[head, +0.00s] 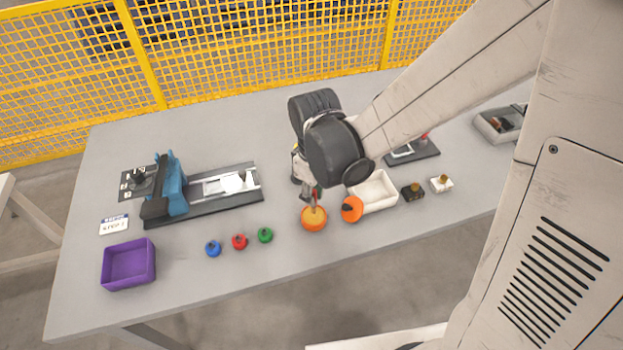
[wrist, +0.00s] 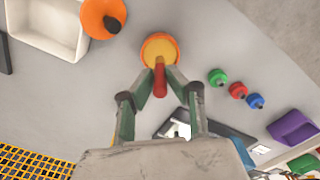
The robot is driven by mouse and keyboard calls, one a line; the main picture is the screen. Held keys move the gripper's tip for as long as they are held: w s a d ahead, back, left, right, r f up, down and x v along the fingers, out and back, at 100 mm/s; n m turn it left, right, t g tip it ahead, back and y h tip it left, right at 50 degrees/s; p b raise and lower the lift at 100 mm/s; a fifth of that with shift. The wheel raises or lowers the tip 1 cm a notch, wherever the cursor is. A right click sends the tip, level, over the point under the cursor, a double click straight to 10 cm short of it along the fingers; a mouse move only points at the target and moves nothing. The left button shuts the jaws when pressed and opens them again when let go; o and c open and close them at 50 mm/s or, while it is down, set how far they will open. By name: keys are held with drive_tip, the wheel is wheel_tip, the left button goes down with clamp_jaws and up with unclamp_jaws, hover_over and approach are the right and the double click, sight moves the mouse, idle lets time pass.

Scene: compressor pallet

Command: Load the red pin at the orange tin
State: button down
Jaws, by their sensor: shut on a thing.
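The orange tin (head: 314,222) stands open on the table below my gripper; its lighter inside shows in the wrist view (wrist: 160,48). My gripper (head: 314,200) is shut on the red pin (wrist: 160,82), which sits between the two fingertips in the wrist view. The pin overlaps the near edge of the tin in that view. I cannot tell whether its far end is inside the tin or just above it. In the head view the pin is mostly hidden by the fingers.
An orange lid (head: 352,209) with a dark knob is right of the tin, by a white bin (head: 389,203). Blue (head: 213,248), red (head: 239,241) and green (head: 265,235) knobbed pieces lie left. A purple box (head: 129,264) and a blue vise-like fixture (head: 171,181) stand farther left.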

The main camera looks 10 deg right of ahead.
drive_tip(key=shift+r+p, duration=1.6)
drive_tip(key=shift+r, duration=1.1)
